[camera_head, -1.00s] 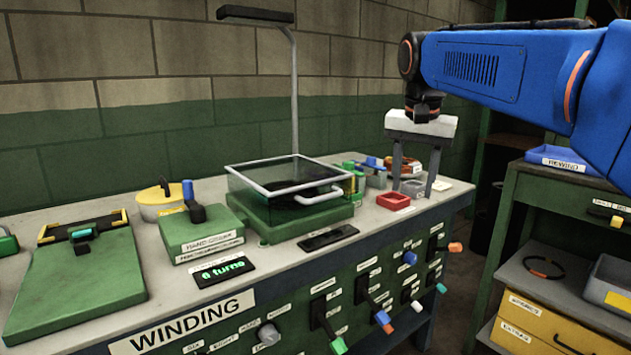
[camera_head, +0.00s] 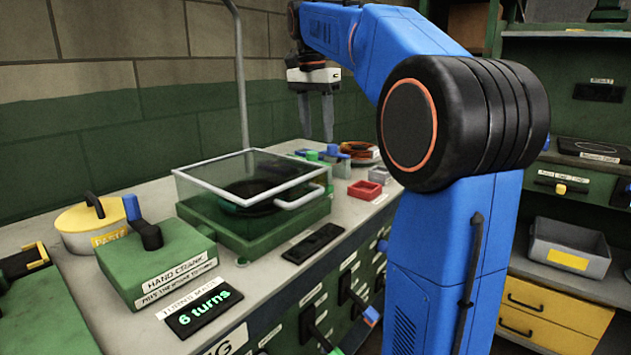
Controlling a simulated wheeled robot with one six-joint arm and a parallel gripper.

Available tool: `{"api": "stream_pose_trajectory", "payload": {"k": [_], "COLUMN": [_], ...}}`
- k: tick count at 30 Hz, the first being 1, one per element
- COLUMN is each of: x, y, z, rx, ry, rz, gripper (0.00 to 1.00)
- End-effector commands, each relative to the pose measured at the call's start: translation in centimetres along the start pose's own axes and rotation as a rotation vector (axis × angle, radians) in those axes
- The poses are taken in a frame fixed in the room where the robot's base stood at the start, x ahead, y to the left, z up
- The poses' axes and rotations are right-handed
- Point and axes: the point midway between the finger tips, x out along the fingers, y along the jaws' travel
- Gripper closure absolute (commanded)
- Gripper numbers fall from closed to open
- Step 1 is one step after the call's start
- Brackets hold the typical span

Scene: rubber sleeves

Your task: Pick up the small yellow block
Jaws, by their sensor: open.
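My gripper (camera_head: 316,138) is open and empty, with its two fingers pointing down. In the picture it hangs behind the glass-lidded green box (camera_head: 250,212), above the far part of the bench. Small green and blue parts (camera_head: 332,151) show just below and beyond the fingertips. I cannot clearly make out a small yellow block; it may be hidden behind the lid or among these parts.
A red tray (camera_head: 364,190) and a grey tray (camera_head: 379,175) sit right of the lidded box. The hand crank (camera_head: 160,262) and a yellow pot (camera_head: 90,225) stand left. My arm hides much of the right side. Shelves hold a grey bin (camera_head: 568,250).

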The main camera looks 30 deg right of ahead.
Motion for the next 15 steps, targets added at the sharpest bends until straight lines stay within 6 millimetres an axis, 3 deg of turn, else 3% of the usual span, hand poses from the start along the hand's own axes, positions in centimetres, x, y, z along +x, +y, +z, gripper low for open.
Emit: {"api": "stream_pose_trajectory", "payload": {"k": [9, 15], "x": [5.5, 7.3], "y": [0.1, 0.0], "z": [0.1, 0.0], "rx": [-0.001, -0.001], "ry": [-0.001, 0.0], "rz": [0.001, -0.001], "gripper": [0.55, 0.55]}}
